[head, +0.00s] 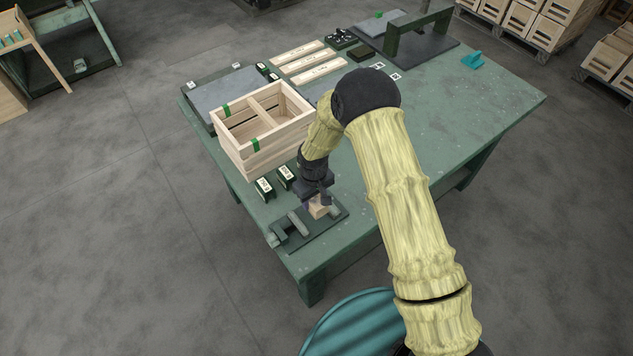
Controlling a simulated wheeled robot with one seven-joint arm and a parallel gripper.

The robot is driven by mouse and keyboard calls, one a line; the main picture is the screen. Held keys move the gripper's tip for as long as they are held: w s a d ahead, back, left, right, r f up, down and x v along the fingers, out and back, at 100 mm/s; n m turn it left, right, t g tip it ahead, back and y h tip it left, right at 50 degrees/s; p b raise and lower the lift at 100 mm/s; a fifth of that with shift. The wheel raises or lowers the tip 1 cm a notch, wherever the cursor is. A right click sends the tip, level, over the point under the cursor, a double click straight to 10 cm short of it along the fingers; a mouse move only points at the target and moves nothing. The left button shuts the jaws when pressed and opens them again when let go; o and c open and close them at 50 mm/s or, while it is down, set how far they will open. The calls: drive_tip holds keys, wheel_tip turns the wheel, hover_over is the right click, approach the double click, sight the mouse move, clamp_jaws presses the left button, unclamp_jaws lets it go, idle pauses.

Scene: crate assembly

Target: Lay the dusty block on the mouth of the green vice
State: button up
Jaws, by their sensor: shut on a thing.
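My gripper (319,199) points down near the front left edge of the green table. It is shut on a small light-brown block (317,211), which I take for the dusty block. The green vice (283,239) lies on the table at the near left corner, with a grey jaw bar across it. The block is at the right part of the vice, by its far side. I cannot tell whether the block touches the vice or hangs just above it. The fingers partly hide the block's top.
A wooden crate (239,151) with two compartments stands behind the vice. Two small dark boxes with white labels (264,188) sit between them. Wooden slats (318,71) and a green frame (420,36) are farther back.

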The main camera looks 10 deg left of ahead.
drive_tip(key=shift+s+r, duration=0.1)
drive_tip(key=shift+s, duration=0.05)
drive_tip(key=shift+f+b, duration=2.15)
drive_tip(key=shift+f, duration=1.2)
drive_tip(key=shift+a, duration=0.1)
drive_tip(key=shift+r, duration=0.1)
drive_tip(key=shift+f+b, duration=0.3)
drive_tip(key=shift+b, duration=0.15)
drive_tip(key=o, duration=1.1)
drive_tip(key=shift+r, duration=0.1)
